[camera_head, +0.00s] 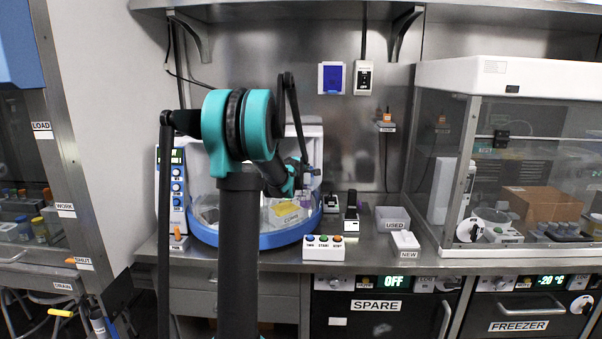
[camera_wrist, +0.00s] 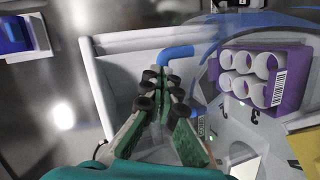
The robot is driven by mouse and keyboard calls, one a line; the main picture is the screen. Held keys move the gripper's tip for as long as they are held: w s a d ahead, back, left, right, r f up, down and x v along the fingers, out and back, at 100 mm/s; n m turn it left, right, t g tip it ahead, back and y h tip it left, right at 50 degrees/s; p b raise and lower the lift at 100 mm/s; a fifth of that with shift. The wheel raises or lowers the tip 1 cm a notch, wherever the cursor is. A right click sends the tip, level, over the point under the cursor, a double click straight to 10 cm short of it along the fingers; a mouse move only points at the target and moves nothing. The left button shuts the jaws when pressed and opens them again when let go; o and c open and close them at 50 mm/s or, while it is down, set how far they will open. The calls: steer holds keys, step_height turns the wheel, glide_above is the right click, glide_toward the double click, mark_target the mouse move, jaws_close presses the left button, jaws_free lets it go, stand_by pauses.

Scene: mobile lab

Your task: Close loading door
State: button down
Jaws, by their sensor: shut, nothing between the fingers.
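My gripper (camera_head: 299,174) is at the white machine with the round blue base (camera_head: 262,236), partly hidden behind my arm. In the wrist view my gripper (camera_wrist: 162,88), with green pads and dark tips, is shut and empty. Its tips are in front of a pale panel (camera_wrist: 125,60) with a blue bar like a handle (camera_wrist: 183,52). The bar is just beyond the fingertips; I cannot tell whether they touch. This panel looks like the loading door, but its full outline and how far it stands open are hidden.
A purple rack (camera_wrist: 268,80) with several white tubes sits inside the machine, right of my gripper. A button box (camera_head: 323,247) stands in front on the bench. A glass-fronted enclosure (camera_head: 508,75) is to the right, and a cabinet labelled LOAD (camera_head: 75,150) to the left.

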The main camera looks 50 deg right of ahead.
steer(key=w+d, duration=0.2)
steer(key=shift+d, duration=0.4)
steer(key=shift+w+d+r, duration=0.1)
steer(key=shift+w+r, duration=0.05)
steer(key=shift+w, duration=0.05)
steer(key=shift+w+d, duration=0.1)
steer(key=shift+w, duration=0.05)
